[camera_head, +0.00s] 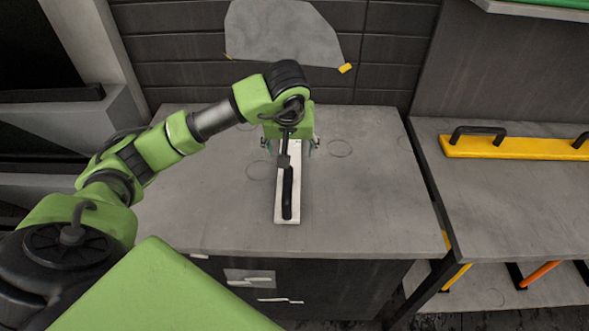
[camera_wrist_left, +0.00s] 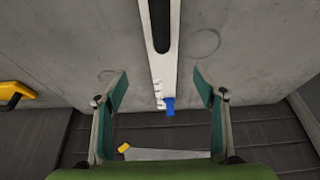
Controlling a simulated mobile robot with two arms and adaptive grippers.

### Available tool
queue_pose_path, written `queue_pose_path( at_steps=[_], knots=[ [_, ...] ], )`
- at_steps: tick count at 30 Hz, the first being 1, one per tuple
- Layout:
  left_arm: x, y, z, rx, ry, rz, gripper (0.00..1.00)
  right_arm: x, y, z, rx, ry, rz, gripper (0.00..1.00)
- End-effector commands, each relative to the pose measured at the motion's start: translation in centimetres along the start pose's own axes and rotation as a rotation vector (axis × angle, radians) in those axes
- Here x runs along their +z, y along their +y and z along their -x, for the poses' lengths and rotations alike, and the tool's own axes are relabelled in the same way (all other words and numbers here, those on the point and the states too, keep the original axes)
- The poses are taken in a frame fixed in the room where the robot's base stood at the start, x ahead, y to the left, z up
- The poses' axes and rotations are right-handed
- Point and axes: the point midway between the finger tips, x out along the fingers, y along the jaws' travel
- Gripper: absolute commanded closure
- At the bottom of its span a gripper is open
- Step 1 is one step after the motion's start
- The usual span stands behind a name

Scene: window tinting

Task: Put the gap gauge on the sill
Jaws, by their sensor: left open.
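A long white strip with a black handle (camera_head: 287,205), which looks like the gap gauge, lies on the grey bench top. In the left wrist view the white strip (camera_wrist_left: 167,70) shows small notches and a blue tab at one end. My left gripper (camera_head: 288,148) is over the strip's far end, pointing down. Its two fingers (camera_wrist_left: 160,88) are apart, one on each side of the strip, with clear gaps. The head view does not show the notched end, hidden by my gripper. A pale ledge (camera_head: 110,112) under a window at left may be the sill. My right gripper is not in view.
The bench top (camera_head: 375,215) is otherwise clear, with faint rings. A grey sheet (camera_head: 285,35) with yellow corner tabs is on the back wall. At right, across a gap, a yellow bar with black handles (camera_head: 515,148) lies on another bench (camera_head: 520,190).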

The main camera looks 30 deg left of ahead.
Motion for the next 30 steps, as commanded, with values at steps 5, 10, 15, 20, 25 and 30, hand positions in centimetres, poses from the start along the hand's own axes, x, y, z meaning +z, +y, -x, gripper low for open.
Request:
queue_pose_path(
  at_steps=[5,10,15,20,25,30],
  knots=[
    [0.2,-0.1,-3.6,-0.003,-0.008,-0.002,0.36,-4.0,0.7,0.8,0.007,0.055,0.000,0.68],
    [0.1,0.0,-5.9,-0.001,-0.005,-0.002,0.36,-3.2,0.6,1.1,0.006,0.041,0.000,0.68],
    [0.0,-0.1,-6.9,-0.001,-0.005,-0.001,0.36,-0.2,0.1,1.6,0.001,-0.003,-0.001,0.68],
    [-0.3,-0.5,-9.0,-0.002,-0.009,0.000,0.36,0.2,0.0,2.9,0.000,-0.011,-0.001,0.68],
    [-0.3,-0.5,-11.2,0.000,-0.005,-0.002,0.36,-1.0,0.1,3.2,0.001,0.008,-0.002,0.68],
    [-0.3,-0.6,-11.7,0.000,-0.003,-0.004,0.36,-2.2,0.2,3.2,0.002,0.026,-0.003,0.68]
  ],
)
